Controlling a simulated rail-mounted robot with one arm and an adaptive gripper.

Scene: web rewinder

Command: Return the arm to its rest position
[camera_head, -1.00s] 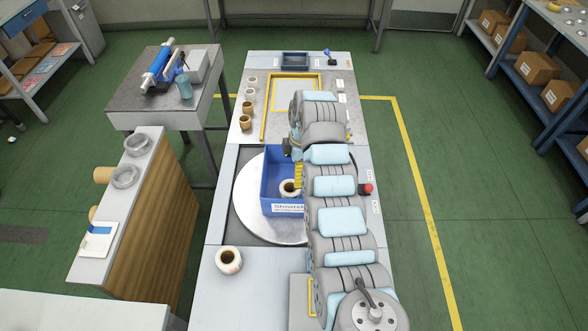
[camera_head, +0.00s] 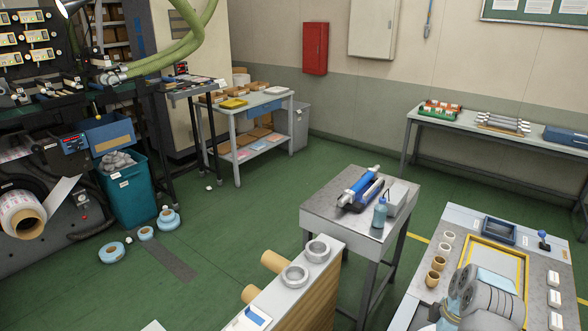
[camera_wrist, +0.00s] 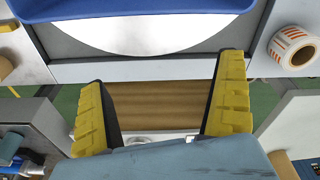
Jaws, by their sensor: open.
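My gripper (camera_wrist: 164,70) shows in the wrist view. Its two yellow-padded fingers are wide apart with nothing held between them. Beyond them lie the workbench edge and a brown wood-sided stand (camera_wrist: 165,105). The blue bin (camera_wrist: 130,8) and the pale round disc (camera_wrist: 150,38) beneath it are at the top of that view. A roll with orange print (camera_wrist: 296,47) sits at the right, apart from the fingers. In the head view only part of my grey arm shows at the lower right; the gripper's fingers cannot be made out there.
In the head view, the workbench (camera_head: 420,285) carries several small rolls and a yellow frame (camera_head: 500,250). A side table (camera_head: 335,203) holds a blue roller (camera_head: 357,187) and bottle (camera_head: 380,213). A teal bin (camera_head: 127,190) stands by the rewinder. Green floor (camera_head: 240,240) between is mostly clear.

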